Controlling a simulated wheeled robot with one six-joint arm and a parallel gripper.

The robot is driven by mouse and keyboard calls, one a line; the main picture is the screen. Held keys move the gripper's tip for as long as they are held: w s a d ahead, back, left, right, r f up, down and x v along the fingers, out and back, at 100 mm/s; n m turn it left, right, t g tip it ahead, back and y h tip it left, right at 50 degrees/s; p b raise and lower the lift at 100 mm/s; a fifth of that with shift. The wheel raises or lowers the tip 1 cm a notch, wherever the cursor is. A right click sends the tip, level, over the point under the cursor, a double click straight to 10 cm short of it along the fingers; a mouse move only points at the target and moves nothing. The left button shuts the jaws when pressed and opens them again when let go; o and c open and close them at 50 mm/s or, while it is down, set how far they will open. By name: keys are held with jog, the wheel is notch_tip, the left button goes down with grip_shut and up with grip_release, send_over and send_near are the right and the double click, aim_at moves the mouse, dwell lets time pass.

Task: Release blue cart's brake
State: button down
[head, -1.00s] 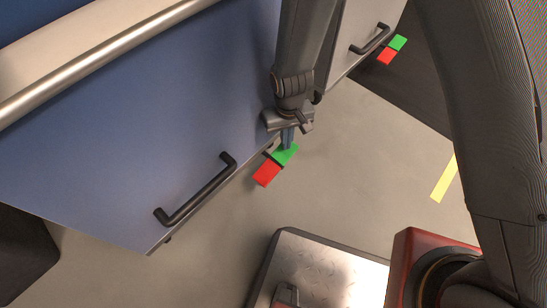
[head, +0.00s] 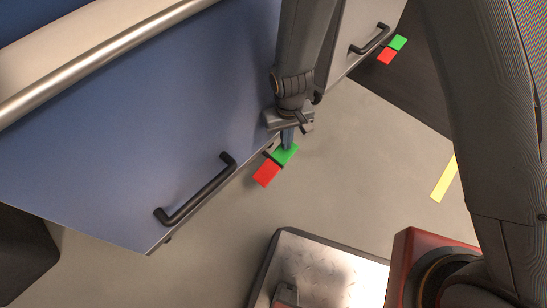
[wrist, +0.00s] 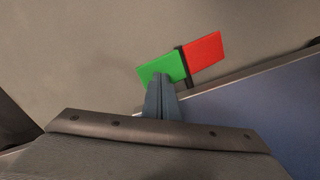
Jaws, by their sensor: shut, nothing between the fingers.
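The blue cart (head: 130,130) fills the left of the head view, and its blue panel shows at the right of the wrist view (wrist: 270,115). Its brake pedal sticks out at the panel's lower edge, with a green half (head: 286,153) and a red half (head: 266,173). In the wrist view the green half (wrist: 163,68) is nearer my fingers and the red half (wrist: 204,52) is farther right. My gripper (head: 288,143) is shut and empty, pointing down. Its fingertips (wrist: 161,82) overlap the green half's near edge; they appear to be touching it.
A black handle (head: 195,190) is on the blue panel. A grey cart (head: 350,40) stands beside it, with its own handle (head: 370,38) and green-and-red pedal (head: 392,49). A yellow strip (head: 444,180) marks the floor. Open floor (head: 370,170) lies right of the blue cart.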

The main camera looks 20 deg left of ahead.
jog(key=shift+f+b, duration=0.4)
jog(key=shift+f, duration=0.95)
dwell(0.8)
jog(key=shift+r, duration=0.1)
notch_tip(320, 180, up, 6)
jog(key=p, duration=0.6)
jog(key=shift+r, duration=0.25)
jog(key=shift+r+p, duration=0.15)
jog(key=shift+p, duration=0.15)
